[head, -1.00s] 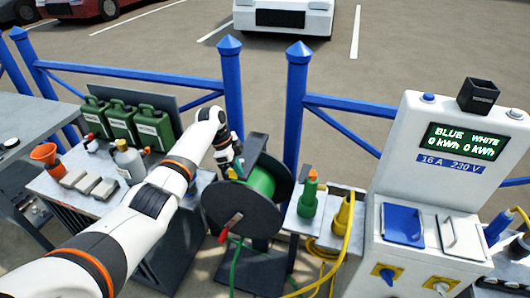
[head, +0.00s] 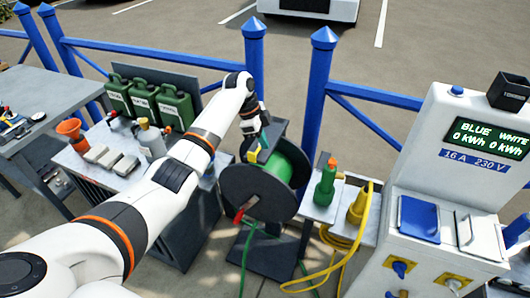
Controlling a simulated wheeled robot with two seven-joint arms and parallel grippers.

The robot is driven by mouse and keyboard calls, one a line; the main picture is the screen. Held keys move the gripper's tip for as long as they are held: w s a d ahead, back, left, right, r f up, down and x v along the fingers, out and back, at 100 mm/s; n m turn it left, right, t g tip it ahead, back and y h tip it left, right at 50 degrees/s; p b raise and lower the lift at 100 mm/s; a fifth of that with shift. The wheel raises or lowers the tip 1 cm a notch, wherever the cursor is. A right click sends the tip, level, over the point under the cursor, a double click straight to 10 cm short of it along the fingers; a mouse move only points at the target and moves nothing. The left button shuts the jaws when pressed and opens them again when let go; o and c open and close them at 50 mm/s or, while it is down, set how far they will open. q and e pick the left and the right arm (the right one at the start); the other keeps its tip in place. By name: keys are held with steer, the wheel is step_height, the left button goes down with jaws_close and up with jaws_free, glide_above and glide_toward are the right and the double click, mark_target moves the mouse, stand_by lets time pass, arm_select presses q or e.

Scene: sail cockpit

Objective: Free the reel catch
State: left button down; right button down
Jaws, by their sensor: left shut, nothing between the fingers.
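The cable reel (head: 258,194) is a dark round drum with green cable (head: 288,167) wound on it, standing on a dark stand. A red-tipped lever (head: 239,215) sticks out at the lower left of its front disc. A small yellow part (head: 252,156) shows at the drum's top edge; I cannot tell which of these is the catch. My left arm reaches over from the lower left. My left gripper (head: 264,143) is shut and empty, pointing down at the top of the reel beside the yellow part. I cannot tell whether it touches. My right gripper is out of view.
The white power pedestal (head: 452,125) is further right. Green canisters (head: 145,103) and an orange funnel (head: 71,130) stand left. Blue railings (head: 254,80) run behind.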

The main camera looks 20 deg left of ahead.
arm_select(q)
steer(key=v, duration=0.4)
steer(key=shift+w+a+r+b, duration=0.1)
steer(key=shift+w+r+b, duration=0.1)
steer(key=shift+b, duration=0.2)
